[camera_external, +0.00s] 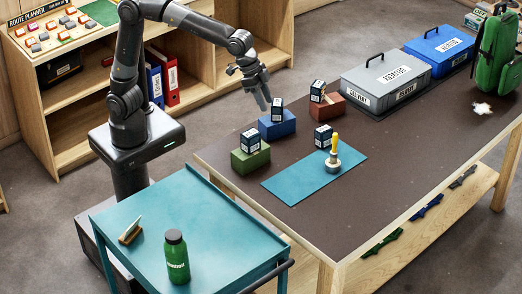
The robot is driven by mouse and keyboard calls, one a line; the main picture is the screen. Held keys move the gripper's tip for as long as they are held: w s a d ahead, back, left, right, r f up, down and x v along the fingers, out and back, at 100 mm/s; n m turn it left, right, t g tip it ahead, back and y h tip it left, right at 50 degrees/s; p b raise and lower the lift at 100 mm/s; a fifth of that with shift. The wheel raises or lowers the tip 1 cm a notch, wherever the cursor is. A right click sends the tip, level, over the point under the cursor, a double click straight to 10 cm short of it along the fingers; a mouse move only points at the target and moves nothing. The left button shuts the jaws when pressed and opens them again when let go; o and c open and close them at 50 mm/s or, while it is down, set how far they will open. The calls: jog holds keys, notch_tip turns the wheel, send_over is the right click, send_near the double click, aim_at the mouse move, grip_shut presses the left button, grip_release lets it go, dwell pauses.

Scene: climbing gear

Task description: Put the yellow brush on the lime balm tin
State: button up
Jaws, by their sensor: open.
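A yellow-handled upright thing (335,145), which looks like the yellow brush, stands on the right part of a blue mat (290,182) on the dark table. Under its handle is a low, round, silvery tin-like body (333,162). I cannot tell whether this is a separate tin or part of the brush, and no lime colour shows on it. My gripper (264,102) is open and empty, fingers pointing down. It appears above the table's far left side, near the blue block, up and left of the yellow handle and apart from it.
Small dark boxes stand on or by a green block (250,160), a blue block (277,127) and a red block (326,107); another box (323,138) stands behind the mat. Grey (385,85) and blue cases (438,52) stand farther back. A teal cart holds a wooden brush (130,233) and green bottle (176,258).

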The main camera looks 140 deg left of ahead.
jog(key=s+d+r+m, duration=0.2)
jog(key=s+d+r, duration=0.1)
jog(key=s+d, duration=0.6)
jog(key=s+d+f+m+h, duration=0.1)
jog(key=s+d+f+m, duration=0.1)
jog(key=s+d, duration=0.5)
jog(key=s+d+f+m+t+h, duration=0.1)
jog(key=s+d+f+m, duration=0.1)
jog(key=s+d+f, duration=0.2)
jog(key=s+d, duration=0.3)
jog(key=s, duration=0.5)
jog(key=shift+s+d+f, duration=0.3)
